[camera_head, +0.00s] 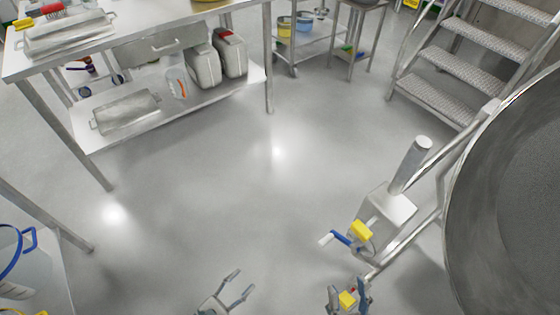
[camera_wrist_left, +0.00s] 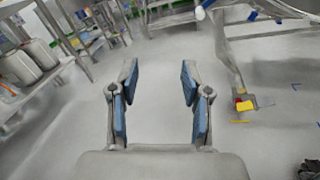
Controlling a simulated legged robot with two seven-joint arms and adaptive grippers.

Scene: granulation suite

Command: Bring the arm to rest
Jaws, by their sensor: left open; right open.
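My left gripper (camera_head: 243,281) is at the bottom centre of the head view, above the bare grey floor. Its two fingers are spread apart with nothing between them. In the left wrist view the same gripper (camera_wrist_left: 158,85) shows blue pads wide apart and only floor between them. My right gripper (camera_head: 348,288) is at the bottom, right of centre, with its fingers apart. A small yellow part (camera_head: 347,299) shows between its fingers; I cannot tell whether they touch it. Most of both arms is out of view.
A large steel vessel (camera_head: 515,180) fills the right, with a steel fitting bearing a yellow block (camera_head: 361,231) and blue handle beside my right gripper. A steel table (camera_head: 150,22) with a lower shelf stands upper left, metal stairs (camera_head: 450,55) upper right. The middle floor is clear.

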